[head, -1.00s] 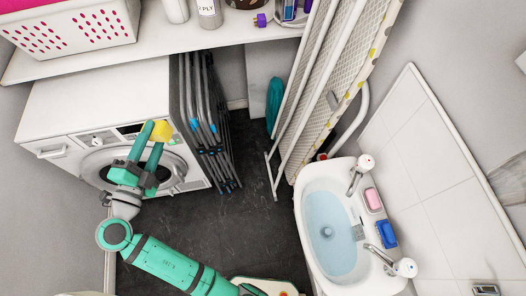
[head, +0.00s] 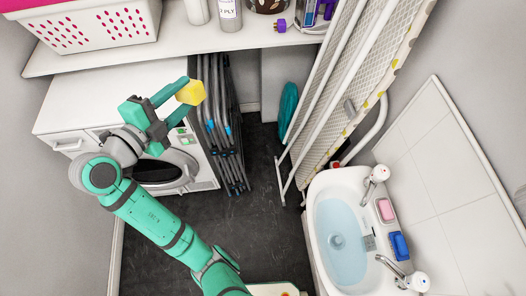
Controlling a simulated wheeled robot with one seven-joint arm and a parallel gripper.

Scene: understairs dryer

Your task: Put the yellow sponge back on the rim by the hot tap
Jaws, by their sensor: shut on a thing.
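My gripper (head: 181,97) is shut on the yellow sponge (head: 191,92) and holds it up at its fingertips, in front of the white washer or dryer and the folded rack. The basin (head: 340,235) at the right holds pale blue water. On its right rim stand a far tap (head: 377,176) with a small reddish mark on its knob and a near tap (head: 408,278) whose mark I cannot make out. A pink soap or sponge (head: 385,210) and a blue sponge (head: 399,245) lie on the rim between the taps. The sponge is well to the left of the basin.
A shelf (head: 160,58) above the machine (head: 85,120) carries a white basket (head: 95,28) and bottles. A folded rack (head: 222,130) and a leaning ironing board (head: 365,75) stand behind. Dark floor (head: 265,210) lies open between machine and basin.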

